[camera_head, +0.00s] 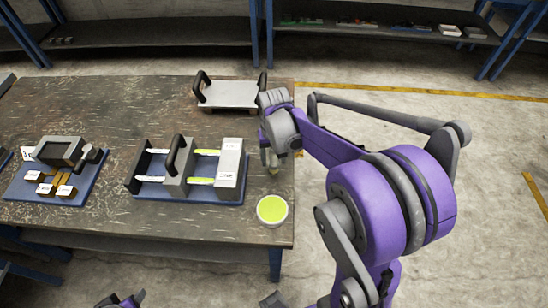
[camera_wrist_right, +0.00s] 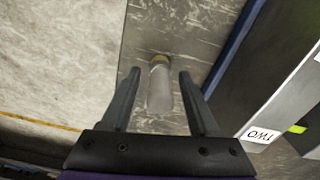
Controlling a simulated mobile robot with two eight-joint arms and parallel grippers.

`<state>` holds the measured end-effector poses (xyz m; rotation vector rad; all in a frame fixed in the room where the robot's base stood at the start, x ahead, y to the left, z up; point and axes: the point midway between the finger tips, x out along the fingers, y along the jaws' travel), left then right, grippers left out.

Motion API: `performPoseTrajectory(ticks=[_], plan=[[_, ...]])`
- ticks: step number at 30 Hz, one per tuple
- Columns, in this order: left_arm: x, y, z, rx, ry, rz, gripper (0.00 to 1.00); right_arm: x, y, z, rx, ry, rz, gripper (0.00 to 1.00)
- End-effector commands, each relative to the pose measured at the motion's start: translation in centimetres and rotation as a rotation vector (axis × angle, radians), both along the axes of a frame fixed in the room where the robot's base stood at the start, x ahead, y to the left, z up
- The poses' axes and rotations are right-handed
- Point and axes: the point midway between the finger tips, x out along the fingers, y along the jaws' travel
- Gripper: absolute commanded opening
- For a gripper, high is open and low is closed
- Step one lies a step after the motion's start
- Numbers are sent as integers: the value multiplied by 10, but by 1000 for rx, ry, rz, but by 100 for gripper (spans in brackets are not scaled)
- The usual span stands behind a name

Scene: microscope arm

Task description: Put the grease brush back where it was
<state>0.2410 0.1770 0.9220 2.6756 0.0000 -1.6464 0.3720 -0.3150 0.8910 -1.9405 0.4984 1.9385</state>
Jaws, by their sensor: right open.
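My right gripper (camera_head: 270,158) is over the right edge of the table, just behind a bowl of yellow-green grease (camera_head: 271,210). In the right wrist view my right gripper (camera_wrist_right: 160,74) is open. A pale grey, rounded handle with a yellowish band at its far end, seemingly the grease brush (camera_wrist_right: 160,90), shows between its fingers. Gaps are visible on both sides, so the fingers do not grip it. In the head view the brush is mostly hidden by the gripper. A purple and dark piece of my left arm shows at the bottom edge; its jaw state is unclear.
A blue mat (camera_head: 190,197) carries a grey fixture with a black handle (camera_head: 174,155) and a labelled block (camera_head: 229,170). A metal tray with black handles (camera_head: 231,95) stands behind. Another mat (camera_head: 20,188) holds a device and small labelled blocks. The table's right edge is close.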

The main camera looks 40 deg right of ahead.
Motion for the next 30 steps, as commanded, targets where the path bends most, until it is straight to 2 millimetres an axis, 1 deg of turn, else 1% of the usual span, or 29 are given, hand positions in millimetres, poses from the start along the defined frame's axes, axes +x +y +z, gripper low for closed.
performPoseTrajectory(ticks=[5,12,15,18,21,23,26,29,30], plan=[[1,0,5,0,-3,0,50,0,0,31,0,-1,-1,61],[3,0,11,0,-6,0,50,0,0,83,0,-1,-1,61],[4,0,12,0,-7,0,50,0,0,100,0,-1,-1,61],[4,0,13,0,-8,0,50,0,0,112,0,-1,-1,61],[4,0,14,0,-8,0,50,-1,1,118,-1,-3,3,61],[4,0,14,0,-8,0,50,-4,6,119,-4,-11,15,61],[4,0,14,0,-8,0,50,-14,22,117,-16,-48,59,61],[4,0,14,0,-8,0,50,-32,47,111,-38,-114,135,61],[4,0,14,0,-8,0,50,-41,58,107,-47,-145,171,61]])
